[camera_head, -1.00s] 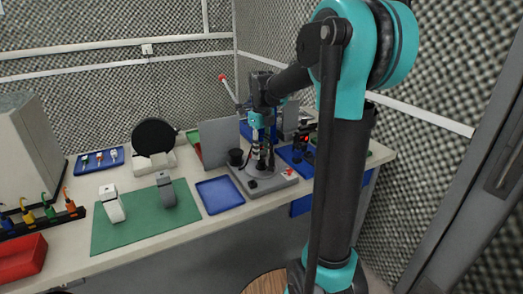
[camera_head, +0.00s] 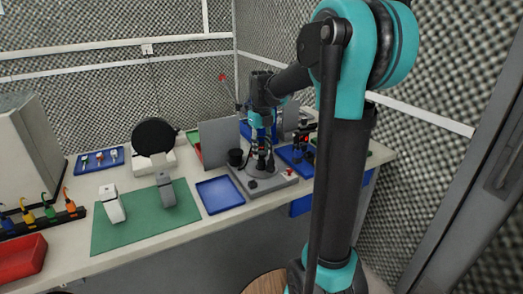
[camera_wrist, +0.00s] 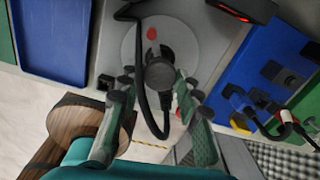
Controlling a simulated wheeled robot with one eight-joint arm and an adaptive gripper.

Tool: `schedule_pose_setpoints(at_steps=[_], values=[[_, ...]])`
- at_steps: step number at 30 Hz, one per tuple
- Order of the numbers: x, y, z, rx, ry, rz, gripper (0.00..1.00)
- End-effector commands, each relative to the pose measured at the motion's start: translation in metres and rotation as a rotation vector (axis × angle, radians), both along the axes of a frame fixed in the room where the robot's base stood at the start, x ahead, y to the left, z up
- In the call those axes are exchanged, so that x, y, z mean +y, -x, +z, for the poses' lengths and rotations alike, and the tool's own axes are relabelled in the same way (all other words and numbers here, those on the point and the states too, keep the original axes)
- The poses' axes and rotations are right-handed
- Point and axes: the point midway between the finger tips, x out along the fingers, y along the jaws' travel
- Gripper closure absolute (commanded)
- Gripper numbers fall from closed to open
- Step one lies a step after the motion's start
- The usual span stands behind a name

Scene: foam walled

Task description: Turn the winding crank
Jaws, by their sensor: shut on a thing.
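In the head view my gripper (camera_head: 262,158) points down over a grey base plate (camera_head: 272,187) near the bench's right end. In the wrist view my gripper (camera_wrist: 158,97) has one finger on each side of a dark rounded piece, apparently the winding crank (camera_wrist: 158,74), and is shut on it. A pale grey disc with a red spot (camera_wrist: 152,33) lies beyond it on the plate. A curved black cable-like strand crosses in front and partly hides the crank. The exact contact is hard to see.
A blue tray (camera_head: 220,195) lies left of the plate, and a black cup (camera_head: 235,157) stands at its rear. Another blue tray (camera_head: 295,157) with dark parts is at the right. A grey panel (camera_head: 218,142) stands behind. A red knob (camera_head: 222,77) shows high up.

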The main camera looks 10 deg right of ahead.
Motion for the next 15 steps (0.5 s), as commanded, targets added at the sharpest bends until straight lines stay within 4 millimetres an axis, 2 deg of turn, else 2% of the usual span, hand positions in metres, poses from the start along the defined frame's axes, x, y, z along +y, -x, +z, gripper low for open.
schedule_pose_setpoints(at_steps=[5,6,10,15], values=[[0.0,-0.0003,0.0001,-0.001,0.0,0.0,0.95],[0.0,-0.0003,0.0001,-0.001,0.0,0.0,0.62],[0.0,-0.0002,0.0001,0.0,0.0,0.001,0.46],[0.0,-0.0001,0.0,0.0,0.0,0.001,0.45]])
